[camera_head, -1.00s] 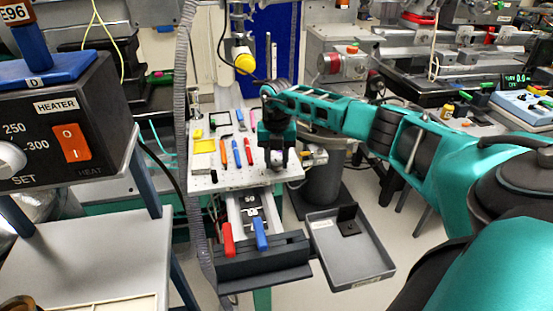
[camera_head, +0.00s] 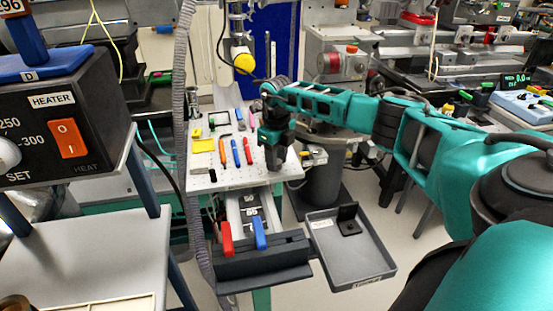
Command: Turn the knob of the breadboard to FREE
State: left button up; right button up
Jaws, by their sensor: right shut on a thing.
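The breadboard (camera_head: 232,182) is a white plate with rows of holes, in the middle of the view. My right gripper (camera_head: 273,166) points down over its right part, near the front right corner. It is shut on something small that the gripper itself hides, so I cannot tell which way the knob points. No FREE marking can be read from here. My left gripper is not in view.
Pens and small tools (camera_head: 236,152) and a yellow pad (camera_head: 203,145) lie on the breadboard. Below it are a red handle (camera_head: 227,238) and a blue handle (camera_head: 260,233). A grey tray (camera_head: 365,268) sticks out at the right. A heater box (camera_head: 100,140) stands at the left.

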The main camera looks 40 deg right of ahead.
jog(key=n, duration=0.3)
jog(key=shift+n, duration=0.3)
jog(key=shift+n+b, duration=0.45)
jog(key=shift+n, duration=0.95)
jog(key=shift+w, duration=0.1)
jog(key=o, duration=1)
jog(key=shift+o, duration=0.2)
notch_tip(320, 180, up, 13)
